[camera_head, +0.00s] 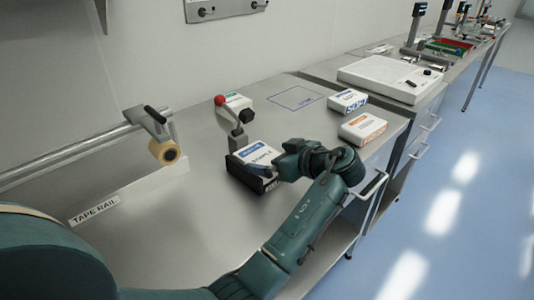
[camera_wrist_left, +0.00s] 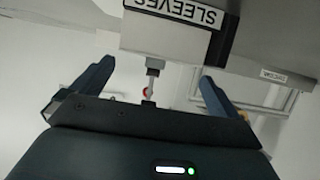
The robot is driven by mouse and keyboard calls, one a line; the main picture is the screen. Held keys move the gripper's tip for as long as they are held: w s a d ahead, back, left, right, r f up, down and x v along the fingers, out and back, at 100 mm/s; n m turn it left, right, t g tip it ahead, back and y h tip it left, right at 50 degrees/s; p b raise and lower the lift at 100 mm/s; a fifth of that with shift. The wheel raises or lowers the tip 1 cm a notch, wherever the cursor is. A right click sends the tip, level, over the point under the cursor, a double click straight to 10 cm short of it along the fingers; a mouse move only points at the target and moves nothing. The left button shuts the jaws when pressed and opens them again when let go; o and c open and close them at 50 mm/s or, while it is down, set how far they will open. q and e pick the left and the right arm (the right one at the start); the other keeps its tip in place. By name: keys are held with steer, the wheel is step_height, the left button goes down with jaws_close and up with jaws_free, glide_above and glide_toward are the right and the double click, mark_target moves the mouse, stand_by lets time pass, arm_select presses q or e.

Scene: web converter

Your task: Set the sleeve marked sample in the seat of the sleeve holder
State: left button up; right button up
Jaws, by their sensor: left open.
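The white sleeve with the blue mark and the word SAMPLE (camera_head: 262,153) lies flat at the top of the black sleeve holder (camera_head: 240,171). I cannot tell whether it is fully down in the seat. In the left wrist view, which is upside down, the holder's dark side carries the label SLEEVES (camera_wrist_left: 188,13). My left gripper (camera_head: 272,163) is at the right side of the holder and sleeve, fingers open. In the left wrist view its two fingers (camera_wrist_left: 157,88) are wide apart with nothing gripped between them. My right gripper is not in view.
A post with a black knob (camera_head: 246,116) and a red ball (camera_head: 220,100) stands behind the holder. White boxes (camera_head: 347,101) and (camera_head: 362,127) lie to the right. A marked rectangle (camera_head: 296,98) on the bench is empty. A tape roll on a rail (camera_head: 168,153) is at left.

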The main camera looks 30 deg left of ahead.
arm_select(q)
steer(key=v, duration=0.9)
steer(key=shift+r+b, duration=0.15)
steer(key=shift+b, duration=0.25)
steer(key=shift+w, duration=0.1)
